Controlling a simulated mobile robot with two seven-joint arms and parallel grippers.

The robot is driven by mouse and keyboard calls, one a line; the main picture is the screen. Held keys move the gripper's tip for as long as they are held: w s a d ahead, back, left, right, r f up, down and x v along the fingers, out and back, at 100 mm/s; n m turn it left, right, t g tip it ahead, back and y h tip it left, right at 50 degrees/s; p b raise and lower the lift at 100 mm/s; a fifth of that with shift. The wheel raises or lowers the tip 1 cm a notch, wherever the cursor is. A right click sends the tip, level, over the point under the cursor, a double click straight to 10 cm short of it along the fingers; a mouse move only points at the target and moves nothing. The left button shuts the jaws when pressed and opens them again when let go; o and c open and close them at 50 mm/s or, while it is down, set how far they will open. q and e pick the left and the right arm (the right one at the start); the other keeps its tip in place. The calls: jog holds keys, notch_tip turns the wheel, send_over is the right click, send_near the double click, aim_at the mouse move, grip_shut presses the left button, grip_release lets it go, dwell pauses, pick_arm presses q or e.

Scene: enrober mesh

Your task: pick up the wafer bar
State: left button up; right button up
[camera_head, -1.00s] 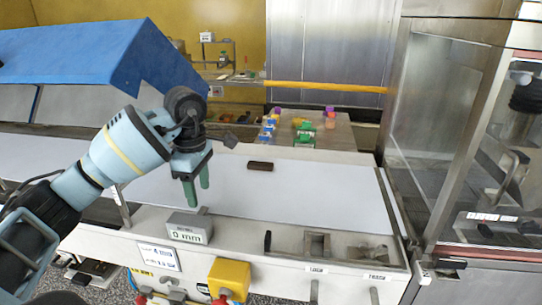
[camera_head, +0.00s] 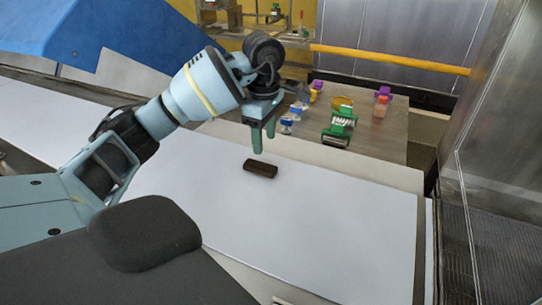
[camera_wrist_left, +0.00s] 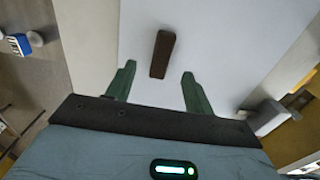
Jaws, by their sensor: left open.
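The wafer bar (camera_head: 260,168) is a dark brown rectangular block lying flat on the white belt (camera_head: 330,215). In the left wrist view the wafer bar (camera_wrist_left: 162,54) lies beyond the fingertips, roughly centred between them. My left gripper (camera_head: 262,138) points down with two green fingers, just behind the bar in the head view and apart from it. In the left wrist view its fingers (camera_wrist_left: 158,68) are spread with nothing between them. My right gripper is not in these frames.
A metal table (camera_head: 385,135) behind the belt holds a green clamp-like item (camera_head: 339,128), purple-topped items (camera_head: 382,95) and small blue-capped items. A blue cover (camera_head: 95,28) is at upper left, and a metal panel (camera_head: 490,150) stands at right. The belt around the bar is clear.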

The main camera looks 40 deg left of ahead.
aim_at(263, 166)
pick_arm(q)
jog(key=shift+s+f, duration=0.2)
jog(key=shift+s, duration=0.1)
jog(key=shift+f, duration=1.3)
jog(key=shift+f+p, duration=0.35)
jog(key=shift+f, duration=2)
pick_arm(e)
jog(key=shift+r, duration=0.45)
pick_arm(q)
jog(key=shift+c, duration=0.2)
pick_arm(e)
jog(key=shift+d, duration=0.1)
pick_arm(q)
jog(key=c, duration=0.8)
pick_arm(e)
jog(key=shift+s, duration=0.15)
